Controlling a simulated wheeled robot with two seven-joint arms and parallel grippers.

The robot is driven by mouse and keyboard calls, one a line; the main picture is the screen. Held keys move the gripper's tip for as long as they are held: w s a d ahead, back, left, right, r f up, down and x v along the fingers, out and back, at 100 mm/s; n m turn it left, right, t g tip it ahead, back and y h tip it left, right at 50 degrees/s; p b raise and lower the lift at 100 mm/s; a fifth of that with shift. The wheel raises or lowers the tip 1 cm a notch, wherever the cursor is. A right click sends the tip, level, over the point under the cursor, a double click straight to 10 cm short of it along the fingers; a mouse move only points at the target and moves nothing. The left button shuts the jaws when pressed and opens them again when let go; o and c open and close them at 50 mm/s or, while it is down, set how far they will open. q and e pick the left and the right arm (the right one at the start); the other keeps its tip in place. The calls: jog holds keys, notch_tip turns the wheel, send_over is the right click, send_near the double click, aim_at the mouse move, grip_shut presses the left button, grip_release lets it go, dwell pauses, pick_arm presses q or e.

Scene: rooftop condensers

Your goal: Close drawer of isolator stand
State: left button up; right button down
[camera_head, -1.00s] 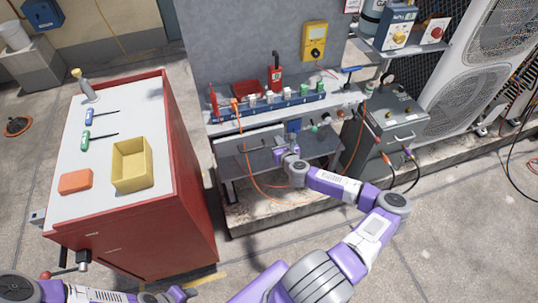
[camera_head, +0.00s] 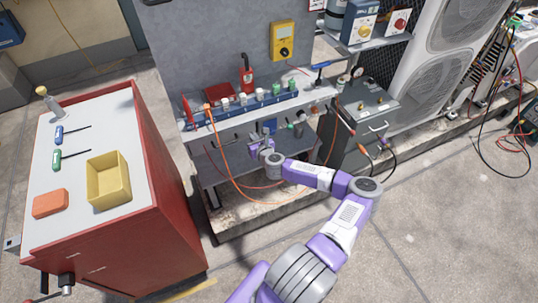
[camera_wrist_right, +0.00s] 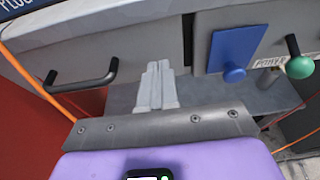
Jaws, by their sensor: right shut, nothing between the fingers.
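The isolator stand (camera_head: 310,98) is a grey bench with a blue-labelled rail. In the right wrist view its grey drawer front (camera_wrist_right: 140,50), with a black bar handle (camera_wrist_right: 85,80), sits close under the bench top. I cannot tell whether it is fully flush. My right gripper (camera_head: 266,133) is at the stand's front, below the bench top. In the right wrist view its fingers (camera_wrist_right: 157,68) are shut and empty, pointing at the right part of the drawer front; contact is unclear. My left gripper is out of view.
A blue plate with a knob (camera_wrist_right: 236,52) and a green knob (camera_wrist_right: 300,66) are right of the drawer. An orange cable (camera_head: 222,160) hangs before the stand. A red cart (camera_head: 165,190) stands left; a grey case (camera_head: 362,115) stands right. Floor in front is open.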

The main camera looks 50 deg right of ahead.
jog(key=p+v, duration=0.2)
jog(key=v, duration=0.9)
jog(key=shift+s+a, duration=0.25)
jog(key=shift+s, duration=0.1)
jog(key=shift+a+f, duration=0.1)
jog(key=shift+f, duration=0.05)
